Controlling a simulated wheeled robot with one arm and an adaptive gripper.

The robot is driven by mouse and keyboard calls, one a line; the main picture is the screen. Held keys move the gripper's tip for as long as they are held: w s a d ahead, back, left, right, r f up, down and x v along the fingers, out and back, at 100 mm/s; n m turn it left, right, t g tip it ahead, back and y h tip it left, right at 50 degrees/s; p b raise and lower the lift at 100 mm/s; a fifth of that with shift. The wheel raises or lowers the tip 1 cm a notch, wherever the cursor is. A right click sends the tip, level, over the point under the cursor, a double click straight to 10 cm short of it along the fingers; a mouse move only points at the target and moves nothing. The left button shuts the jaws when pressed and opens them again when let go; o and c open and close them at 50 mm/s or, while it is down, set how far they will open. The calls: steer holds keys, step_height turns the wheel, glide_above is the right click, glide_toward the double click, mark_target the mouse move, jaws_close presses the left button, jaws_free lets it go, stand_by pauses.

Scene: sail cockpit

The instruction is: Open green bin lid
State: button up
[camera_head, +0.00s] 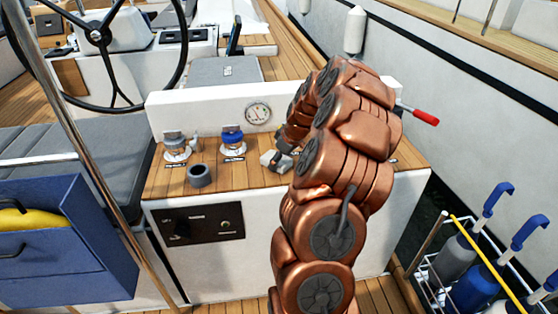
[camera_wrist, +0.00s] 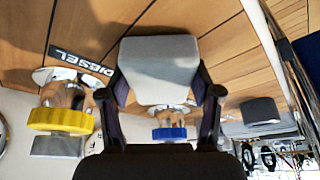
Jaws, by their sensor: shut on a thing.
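My gripper (camera_head: 284,150) is low over the right half of the wooden counter top. In the wrist view my gripper (camera_wrist: 162,92) has its dark fingers on either side of a pale grey block (camera_wrist: 160,62) and is shut on it. The same pale block (camera_head: 270,160) shows just left of the gripper in the head view, at the counter top; I cannot tell whether it touches the wood. No green bin or green lid can be made out in either view. My arm hides the right part of the counter.
The counter (camera_head: 240,185) carries a blue-capped filler (camera_head: 232,138), a grey-capped filler (camera_head: 177,147) and a dark cup (camera_head: 200,175). A yellow cap (camera_wrist: 60,120) sits by a DIESEL label. A red handle (camera_head: 425,117) sticks out right. A bottle rack (camera_head: 480,275) stands at lower right.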

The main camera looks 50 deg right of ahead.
steer(key=o, duration=1.1)
steer(key=shift+f, duration=0.1)
steer(key=shift+r, duration=0.25)
steer(key=v, duration=1.1)
steer(key=shift+r+b, duration=0.4)
